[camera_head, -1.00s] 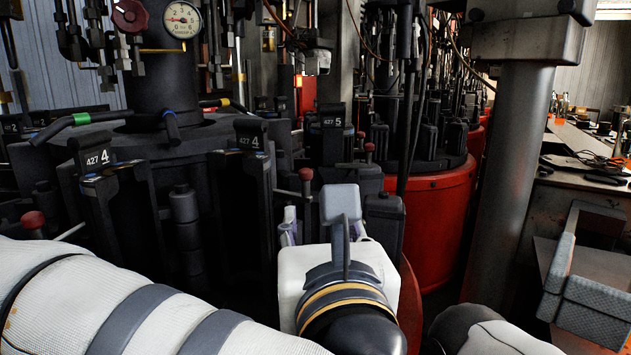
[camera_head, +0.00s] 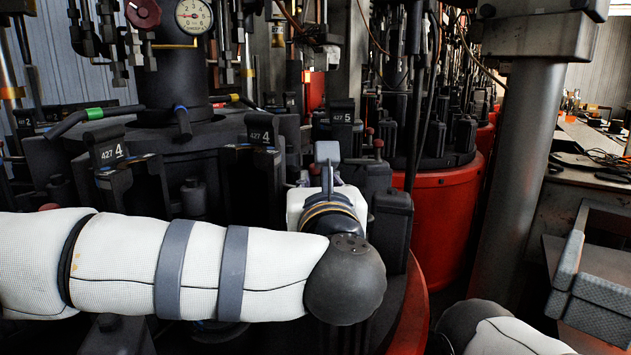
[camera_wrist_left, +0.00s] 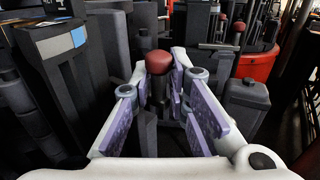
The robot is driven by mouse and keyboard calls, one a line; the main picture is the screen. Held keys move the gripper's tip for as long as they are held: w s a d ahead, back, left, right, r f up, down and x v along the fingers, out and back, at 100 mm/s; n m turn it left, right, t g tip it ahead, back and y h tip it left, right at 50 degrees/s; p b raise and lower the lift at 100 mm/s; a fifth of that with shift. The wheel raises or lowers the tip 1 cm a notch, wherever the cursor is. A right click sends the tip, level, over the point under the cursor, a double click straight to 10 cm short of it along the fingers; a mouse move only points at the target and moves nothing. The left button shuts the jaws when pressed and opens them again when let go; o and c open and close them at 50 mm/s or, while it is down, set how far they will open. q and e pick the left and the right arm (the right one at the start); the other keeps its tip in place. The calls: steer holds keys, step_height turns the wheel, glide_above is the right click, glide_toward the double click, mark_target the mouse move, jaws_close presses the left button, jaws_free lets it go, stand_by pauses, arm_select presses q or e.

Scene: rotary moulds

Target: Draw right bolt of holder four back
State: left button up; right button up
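Holder four has two dark posts with "427 4" plates, a left post (camera_head: 107,150) and a right post (camera_head: 260,138). The right bolt has a dark red ball knob (camera_wrist_left: 159,63) on a dark upright stem; in the head view only a bit of the knob (camera_head: 314,167) shows above my wrist. My left gripper (camera_wrist_left: 160,76) is open, its purple-padded fingers on either side of the knob and stem, with small gaps. In the head view my wrist hides most of the fingers. My right gripper is out of view.
A "427 5" post (camera_head: 342,112) with another red-knobbed bolt (camera_head: 378,144) stands just behind and right. A dark capped block (camera_wrist_left: 246,97) is close right of my fingers. A red drum (camera_head: 445,210) and grey column (camera_head: 515,180) stand further right.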

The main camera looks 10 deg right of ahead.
arm_select(q)
jaws_close()
steer(key=shift+s+d, duration=1.15)
steer(key=shift+d, duration=0.1)
steer(key=o, duration=0.8)
jaws_free()
steer(key=s+a, duration=0.1)
steer(key=s, duration=1.1)
steer(key=shift+a, duration=0.3)
